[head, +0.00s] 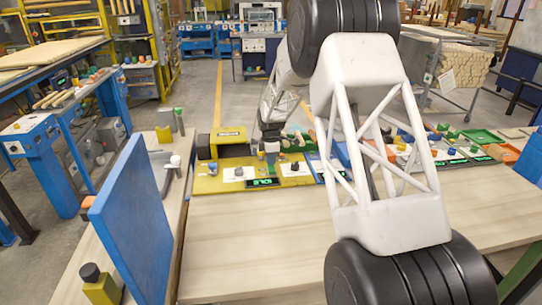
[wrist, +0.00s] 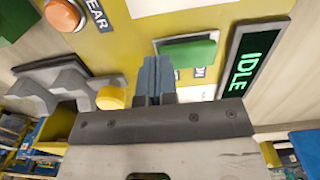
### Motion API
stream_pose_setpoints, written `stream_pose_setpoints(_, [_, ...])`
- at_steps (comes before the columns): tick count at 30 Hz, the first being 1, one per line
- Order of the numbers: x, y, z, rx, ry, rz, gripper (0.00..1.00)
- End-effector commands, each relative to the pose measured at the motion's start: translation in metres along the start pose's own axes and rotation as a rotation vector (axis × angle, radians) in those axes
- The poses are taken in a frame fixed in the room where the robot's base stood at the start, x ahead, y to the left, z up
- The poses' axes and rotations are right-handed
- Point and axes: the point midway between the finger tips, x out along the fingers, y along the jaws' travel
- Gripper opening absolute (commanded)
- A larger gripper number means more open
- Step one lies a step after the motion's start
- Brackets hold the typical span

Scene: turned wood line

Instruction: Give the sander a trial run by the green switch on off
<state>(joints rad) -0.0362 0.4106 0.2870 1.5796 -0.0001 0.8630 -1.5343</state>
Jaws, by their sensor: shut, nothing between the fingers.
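The green switch (wrist: 188,52) is a green rocker-like block on a yellow panel (wrist: 118,48) in the wrist view. Beside it a dark-framed display (wrist: 258,68) reads IDLE in green. My gripper (wrist: 155,72) is shut and empty, its fingertips just left of the green switch and partly overlapping its edge in the picture; I cannot tell whether they touch. In the head view my gripper (head: 270,152) is over the yellow panel (head: 210,185), above the lit display (head: 262,182). The yellow machine (head: 230,138) with a black part stands behind; I cannot confirm it is the sander.
An orange round button (wrist: 62,14) by a label ending in EAR and a yellow knob (wrist: 110,97) are near the fingers. A blue upright board (head: 135,215) stands at left. Coloured parts and a green tray (head: 482,136) lie right. The front wooden bench (head: 250,245) is clear.

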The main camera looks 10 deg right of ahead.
Motion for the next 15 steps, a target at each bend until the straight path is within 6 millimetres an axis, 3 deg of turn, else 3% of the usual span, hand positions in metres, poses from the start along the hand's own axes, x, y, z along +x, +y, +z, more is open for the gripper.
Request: stream_pose_setpoints(15, [0.0051,0.0012,0.0,0.0,0.0,-0.039,0.0])
